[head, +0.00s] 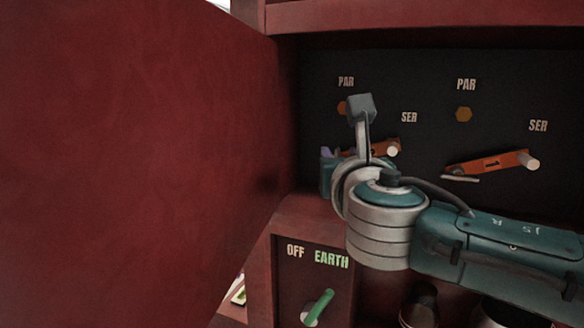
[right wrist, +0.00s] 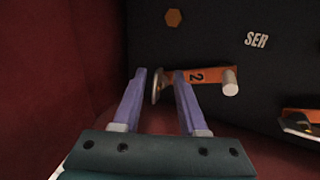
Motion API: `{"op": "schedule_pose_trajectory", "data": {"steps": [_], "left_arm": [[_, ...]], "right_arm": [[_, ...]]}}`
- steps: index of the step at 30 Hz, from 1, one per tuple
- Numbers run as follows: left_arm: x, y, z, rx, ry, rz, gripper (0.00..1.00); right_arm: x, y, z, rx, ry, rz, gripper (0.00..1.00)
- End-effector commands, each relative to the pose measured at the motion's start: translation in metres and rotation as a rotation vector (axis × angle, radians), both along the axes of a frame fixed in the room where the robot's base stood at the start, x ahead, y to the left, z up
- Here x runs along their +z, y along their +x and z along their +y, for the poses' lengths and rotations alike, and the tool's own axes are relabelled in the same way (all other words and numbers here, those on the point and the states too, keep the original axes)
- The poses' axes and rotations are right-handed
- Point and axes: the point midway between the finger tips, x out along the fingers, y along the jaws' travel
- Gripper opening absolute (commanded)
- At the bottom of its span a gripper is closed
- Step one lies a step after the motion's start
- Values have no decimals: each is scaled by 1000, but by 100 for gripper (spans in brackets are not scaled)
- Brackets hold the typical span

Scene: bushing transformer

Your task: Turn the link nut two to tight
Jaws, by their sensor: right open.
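Link two is an orange bar (right wrist: 207,76) marked "2" with a pale peg (right wrist: 230,82) at its right end, on the black panel. In the head view it (head: 382,147) is partly hidden by my right wrist. A thin grey metal piece, apparently its nut (right wrist: 156,87), stands at the bar's left end. My right gripper (right wrist: 160,72) is open, its purple fingers on either side of this piece; I cannot tell whether either touches it. In the head view the right gripper (head: 328,154) is mostly hidden behind my wrist. My left gripper is not in view.
A second orange link (head: 488,162) is on the panel to the right, with a grey piece at its left end. A large red door (head: 140,150) fills the left. Below is an OFF/EARTH switch with a green handle (head: 319,306). A red cabinet wall (right wrist: 55,70) is close on the left.

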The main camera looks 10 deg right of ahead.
Motion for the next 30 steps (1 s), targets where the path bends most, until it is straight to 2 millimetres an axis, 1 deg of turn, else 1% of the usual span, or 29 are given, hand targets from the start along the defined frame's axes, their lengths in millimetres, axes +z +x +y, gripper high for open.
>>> {"op": "schedule_pose_trajectory", "data": {"steps": [1, 4, 12, 13, 24, 30], "left_arm": [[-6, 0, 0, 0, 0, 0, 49], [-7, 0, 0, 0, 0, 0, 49], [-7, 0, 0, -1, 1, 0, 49], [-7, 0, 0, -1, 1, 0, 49], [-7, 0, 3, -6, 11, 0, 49], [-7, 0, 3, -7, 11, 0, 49]], "right_arm": [[-2, 5, -1, -1, 0, -1, 42], [-1, 10, -2, 0, 1, -1, 42], [1, 12, -2, 0, 2, 1, 42], [1, 12, -2, 0, 2, 1, 41], [0, 12, -3, -1, 1, 1, 0], [0, 12, -3, -1, 1, 1, 0]]}}
